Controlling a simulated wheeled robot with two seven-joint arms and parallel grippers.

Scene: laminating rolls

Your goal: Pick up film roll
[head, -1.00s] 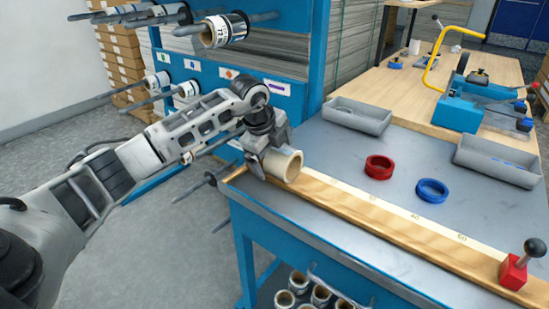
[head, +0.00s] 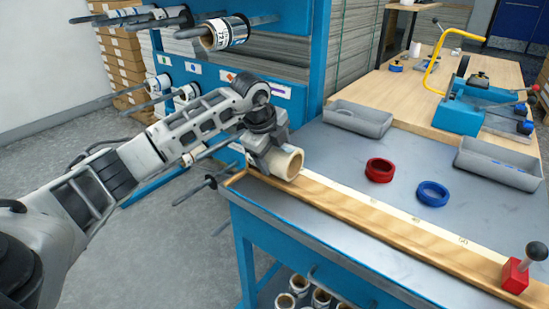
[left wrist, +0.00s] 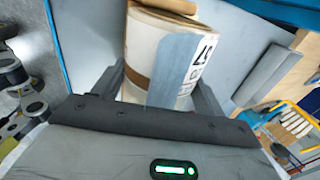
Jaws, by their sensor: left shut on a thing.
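A cream film roll (head: 286,164) is at the near left end of the grey table, by the wooden ruler strip (head: 390,222). My left gripper (head: 266,158) is around it and shut on it. In the left wrist view the same film roll (left wrist: 165,55) sits between the two fingers, with a blue-grey label band and dark print. Whether its underside touches the table is hard to tell. My right gripper does not show.
A red ring (head: 379,169) and a blue ring (head: 432,193) lie on the table. Two grey trays (head: 358,118) stand behind them. A red block with a black knob (head: 516,270) is at the right end. A blue rack (head: 290,75) with rolls on pegs stands behind my left arm.

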